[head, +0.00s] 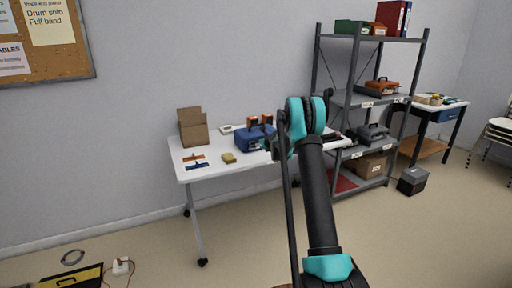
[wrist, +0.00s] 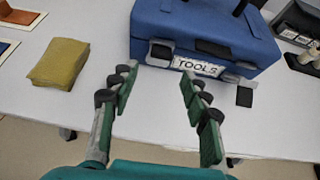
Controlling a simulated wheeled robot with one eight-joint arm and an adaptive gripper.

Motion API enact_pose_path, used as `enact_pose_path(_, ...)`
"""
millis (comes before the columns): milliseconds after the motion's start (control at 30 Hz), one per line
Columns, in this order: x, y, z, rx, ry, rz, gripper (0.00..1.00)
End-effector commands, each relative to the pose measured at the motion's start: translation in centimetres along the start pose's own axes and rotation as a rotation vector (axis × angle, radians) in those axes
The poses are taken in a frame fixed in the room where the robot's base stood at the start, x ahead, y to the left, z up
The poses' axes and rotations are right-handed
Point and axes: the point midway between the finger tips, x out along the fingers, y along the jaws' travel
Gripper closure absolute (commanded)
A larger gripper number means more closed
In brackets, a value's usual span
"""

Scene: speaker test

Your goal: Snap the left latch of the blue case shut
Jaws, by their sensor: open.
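The blue case (wrist: 205,30) stands on the white table, its front with a "TOOLS" label facing my gripper. It also shows in the head view (head: 250,138), partly behind my arm. The left latch (wrist: 160,51) is a dark piece at the front left of the case, left of the label. Its lower end stands out from the front; I cannot tell its exact angle. The right latch (wrist: 243,95) hangs out from the front at the right. My gripper (wrist: 158,82) is open and empty, in front of the case, below the left latch and apart from it.
A yellow sponge (wrist: 58,64) lies left of my gripper on the table (wrist: 95,18). A grey shelf (head: 352,95) stands at the right.

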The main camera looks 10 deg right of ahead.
Motion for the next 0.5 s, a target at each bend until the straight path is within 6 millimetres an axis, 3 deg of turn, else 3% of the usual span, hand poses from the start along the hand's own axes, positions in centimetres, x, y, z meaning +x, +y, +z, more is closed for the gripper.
enact_pose_path(200,-4.1,-0.1,-0.1,0.001,0.001,-0.001,0.53)
enact_pose_path(500,-6.7,0.0,0.0,0.001,0.001,0.001,0.53)
